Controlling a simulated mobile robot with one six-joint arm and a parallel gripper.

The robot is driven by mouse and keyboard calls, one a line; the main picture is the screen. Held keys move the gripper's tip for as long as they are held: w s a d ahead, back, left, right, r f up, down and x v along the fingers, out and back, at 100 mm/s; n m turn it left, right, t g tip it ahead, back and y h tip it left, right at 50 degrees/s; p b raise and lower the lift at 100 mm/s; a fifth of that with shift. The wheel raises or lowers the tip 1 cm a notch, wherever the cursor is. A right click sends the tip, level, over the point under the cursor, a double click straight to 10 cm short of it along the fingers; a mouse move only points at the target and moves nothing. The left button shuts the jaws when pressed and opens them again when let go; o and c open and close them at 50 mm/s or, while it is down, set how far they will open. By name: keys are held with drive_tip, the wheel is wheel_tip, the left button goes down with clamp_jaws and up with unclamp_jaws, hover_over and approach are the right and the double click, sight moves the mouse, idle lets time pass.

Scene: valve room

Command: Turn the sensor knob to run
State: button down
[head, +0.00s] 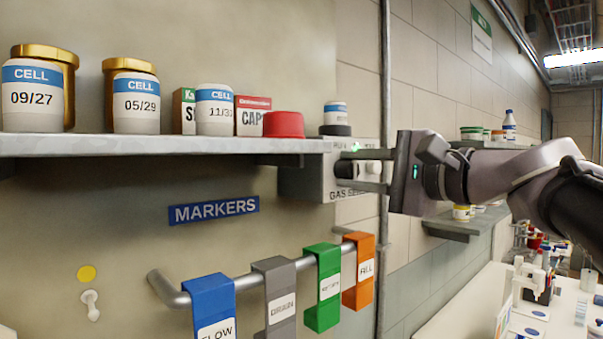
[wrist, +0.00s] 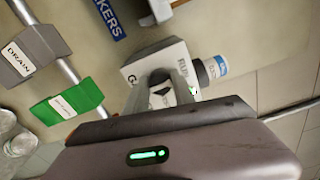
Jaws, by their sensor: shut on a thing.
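The gas sensor box (head: 300,184) is grey with a white lettered front, mounted on the wall at the end of the shelf. Its lettering is partly covered by my gripper. My gripper (head: 348,170) reaches in from the right, one finger above and one below the dark sensor knob (head: 345,170), shut on it. In the wrist view the box (wrist: 134,72) shows "RUN" near its right side, and my fingers (wrist: 160,85) meet its front around the knob. The knob's pointing direction cannot be told. A small green light (head: 355,147) glows on the box.
A shelf (head: 200,146) with jars, small boxes and a red lid (head: 284,124) runs left of the box. Below, a rail (head: 163,289) carries blue, grey, green and orange tags under the MARKERS sign (head: 214,210). A bench (head: 455,315) lies at right.

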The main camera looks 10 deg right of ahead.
drive_tip(key=c, duration=1.1)
unclamp_jaws()
drive_tip(key=shift+o, duration=0.2)
drive_tip(key=p+v, duration=0.1)
drive_tip(key=v, duration=1.6)
drive_tip(key=shift+s, duration=0.2)
drive_tip(key=shift+d, duration=0.1)
